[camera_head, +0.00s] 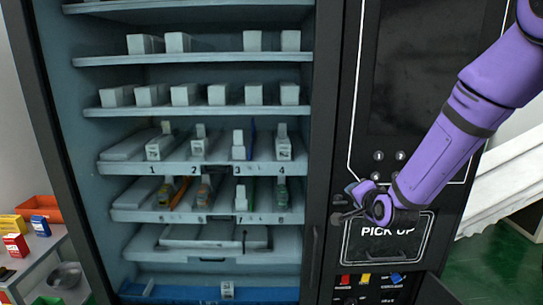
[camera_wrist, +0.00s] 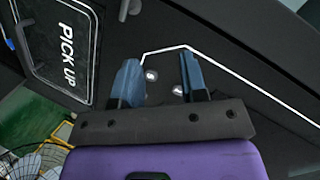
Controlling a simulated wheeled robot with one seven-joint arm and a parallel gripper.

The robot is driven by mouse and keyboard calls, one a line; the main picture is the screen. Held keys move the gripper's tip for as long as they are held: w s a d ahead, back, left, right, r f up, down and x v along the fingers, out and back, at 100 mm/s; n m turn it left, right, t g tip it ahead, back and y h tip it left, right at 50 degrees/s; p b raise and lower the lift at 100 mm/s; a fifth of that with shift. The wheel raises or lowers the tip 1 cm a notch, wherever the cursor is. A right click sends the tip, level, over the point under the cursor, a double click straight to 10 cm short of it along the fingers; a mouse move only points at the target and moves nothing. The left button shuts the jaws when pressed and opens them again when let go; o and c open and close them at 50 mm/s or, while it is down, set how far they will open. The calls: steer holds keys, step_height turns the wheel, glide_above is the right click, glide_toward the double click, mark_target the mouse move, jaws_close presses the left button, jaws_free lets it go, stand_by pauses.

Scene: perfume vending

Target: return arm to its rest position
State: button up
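My purple arm reaches in from the upper right in the head view. My gripper (camera_head: 346,203) is at its lower end, in front of the machine's dark right panel, beside the upper left of the PICK UP door (camera_head: 388,247). In the wrist view the two blue-grey fingers of my gripper (camera_wrist: 160,72) stand apart with nothing held between them. Round silver buttons (camera_wrist: 152,75) on the panel show in the gap. The PICK UP door also shows at the upper left of the wrist view (camera_wrist: 62,50). I cannot tell whether the fingers touch the panel.
The vending machine's shelves (camera_head: 205,167) hold white boxes and small bottles on the left. Red, yellow and blue buttons (camera_head: 366,279) sit below the door. A side table with an orange tray (camera_head: 38,208) stands at far left. A white staircase (camera_head: 510,180) is at right.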

steer(key=s+d+r+n+g, duration=0.2)
steer(key=s+r, duration=0.3)
steer(key=s, duration=0.7)
steer(key=s+d+r+n+g+h, duration=0.1)
steer(key=s+r+n+g, duration=0.3)
steer(key=s, duration=0.8)
steer(key=s+d+r+n+g+h, duration=0.1)
steer(key=s+d+r+n+g, duration=0.1)
steer(key=s+r, duration=0.6)
steer(key=s+d+n, duration=0.1)
steer(key=s+n, duration=0.1)
steer(key=s, duration=0.2)
steer(key=shift+d+g, duration=0.3)
steer(key=shift+g, duration=0.1)
